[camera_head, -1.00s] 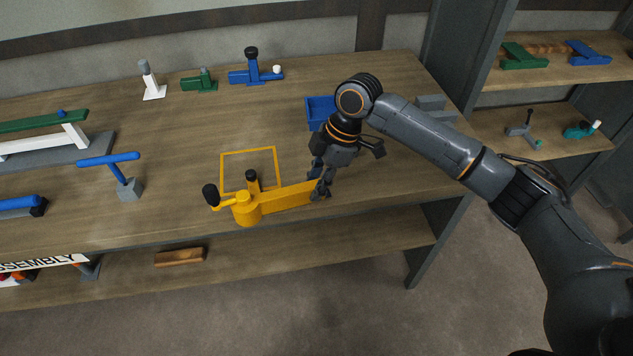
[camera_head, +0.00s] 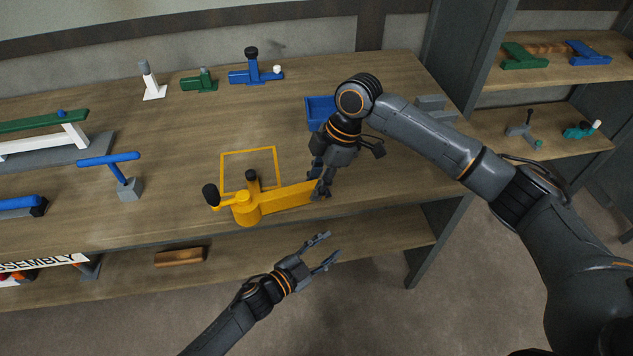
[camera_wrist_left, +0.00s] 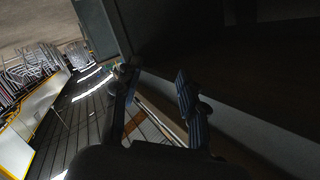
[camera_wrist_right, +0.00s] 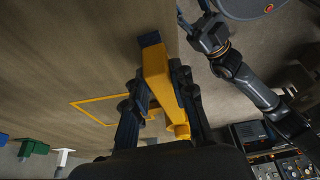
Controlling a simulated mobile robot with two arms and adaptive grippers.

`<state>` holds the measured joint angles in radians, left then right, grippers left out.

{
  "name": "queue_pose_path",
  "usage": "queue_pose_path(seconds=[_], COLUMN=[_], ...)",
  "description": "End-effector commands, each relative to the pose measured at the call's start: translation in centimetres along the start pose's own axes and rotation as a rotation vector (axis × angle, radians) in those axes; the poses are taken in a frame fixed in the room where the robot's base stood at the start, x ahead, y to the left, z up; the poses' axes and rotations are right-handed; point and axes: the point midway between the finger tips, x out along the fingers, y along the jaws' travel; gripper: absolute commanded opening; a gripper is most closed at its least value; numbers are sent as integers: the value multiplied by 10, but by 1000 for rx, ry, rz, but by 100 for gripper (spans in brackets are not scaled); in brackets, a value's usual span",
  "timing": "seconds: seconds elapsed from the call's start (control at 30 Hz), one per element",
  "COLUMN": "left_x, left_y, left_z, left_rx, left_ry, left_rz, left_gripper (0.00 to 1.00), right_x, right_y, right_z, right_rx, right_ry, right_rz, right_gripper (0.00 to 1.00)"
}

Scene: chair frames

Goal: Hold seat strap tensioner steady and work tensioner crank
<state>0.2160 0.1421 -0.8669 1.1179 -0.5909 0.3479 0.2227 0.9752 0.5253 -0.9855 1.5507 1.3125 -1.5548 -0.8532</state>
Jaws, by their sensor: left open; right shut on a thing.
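The yellow strap tensioner (camera_head: 275,201) lies on the workbench near its front edge, partly over a yellow outlined square. Its crank (camera_head: 226,200) with a black knob (camera_head: 210,194) points left. A black-topped post (camera_head: 251,178) stands behind its round end. My right gripper (camera_head: 319,189) is shut on the right end of the tensioner's bar; the bar shows between its fingers in the right wrist view (camera_wrist_right: 156,72). My left gripper (camera_head: 326,250) is open and empty, in front of the bench edge and apart from the tensioner. The left wrist view shows its spread fingers (camera_wrist_left: 155,95), without the tensioner.
A blue bin (camera_head: 320,110) stands behind my right gripper. A blue T-handle on a grey block (camera_head: 130,189) is left of the tensioner. Blue, green and white fixtures line the back. A lower shelf holds a wooden block (camera_head: 180,257). Bare bench lies left of the outline.

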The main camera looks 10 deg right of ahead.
Motion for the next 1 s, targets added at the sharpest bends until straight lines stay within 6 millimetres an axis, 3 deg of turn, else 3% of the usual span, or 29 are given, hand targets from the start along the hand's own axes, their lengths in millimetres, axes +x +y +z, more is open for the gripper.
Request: queue_pose_path(seconds=[0.03,0.13,0.33,0.5,0.6,0.7,0.83,0.87,1.0], left_x=[9,21,31,15,-8,-36,-73,-80,-101], left_y=[-4,-6,0,24,48,71,81,76,21], left_z=[-24,-73,-172,-251,-280,-291,-276,-267,-228], left_rx=[52,161,419,717,915,1112,1375,1441,1724], left_ry=[64,190,454,705,847,965,1072,1087,1117], left_rz=[24,81,216,388,526,679,890,935,1087], left_gripper=[42,42,42,42,42,42,42,42,42], right_x=[6,6,6,6,6,6,6,6,6], right_y=[-4,-4,-4,-4,-4,-4,-4,-4,-4], right_z=[2,2,2,2,2,2,2,2,2], right_rx=[1,1,1,1,1,1,1,1,2], right_ry=[-5,-5,-5,-5,-5,-5,-6,-6,-6], right_rz=[-15,-15,-15,-15,-15,-15,-16,-16,-16], right_gripper=[0,0,0,0,0,0,0,0,0])
